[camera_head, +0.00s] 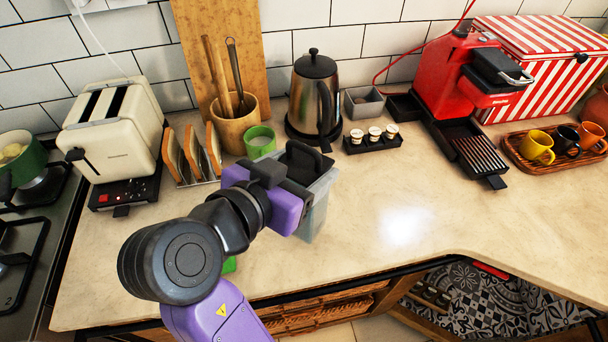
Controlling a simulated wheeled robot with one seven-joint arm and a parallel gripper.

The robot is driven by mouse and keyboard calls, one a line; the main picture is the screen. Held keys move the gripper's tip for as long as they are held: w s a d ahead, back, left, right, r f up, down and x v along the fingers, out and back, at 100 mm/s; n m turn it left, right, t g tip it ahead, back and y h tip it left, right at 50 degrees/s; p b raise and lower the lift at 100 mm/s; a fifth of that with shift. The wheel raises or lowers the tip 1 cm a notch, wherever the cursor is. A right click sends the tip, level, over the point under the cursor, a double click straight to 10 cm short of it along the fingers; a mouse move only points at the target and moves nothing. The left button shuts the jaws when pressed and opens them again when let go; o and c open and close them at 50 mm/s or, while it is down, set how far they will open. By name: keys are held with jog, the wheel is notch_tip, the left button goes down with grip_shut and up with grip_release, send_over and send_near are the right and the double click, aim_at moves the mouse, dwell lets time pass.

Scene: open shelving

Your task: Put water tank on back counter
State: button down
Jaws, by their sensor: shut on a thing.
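The water tank (316,215) is a translucent, greyish container with a dark top part. It is upright over the beige counter (385,240), in front of the kettle. I cannot tell whether its base touches the counter. My gripper (297,185), at the end of my purple and black arm, is shut on the water tank from its left side. The fingertips are partly hidden by the wrist and the tank's dark top.
A green cup (260,141), a kettle (315,95) and a black pod holder (373,142) stand behind the tank. A toast rack (190,158) and toaster (112,130) are left. A red coffee machine (460,80) and mug tray (550,165) are right. The counter's right-centre is clear.

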jog(key=shift+f, duration=1.5)
jog(key=shift+c, duration=1.2)
grip_release()
jog(key=b+v, duration=0.1)
jog(key=v, duration=1.1)
jog(key=shift+b, duration=0.35)
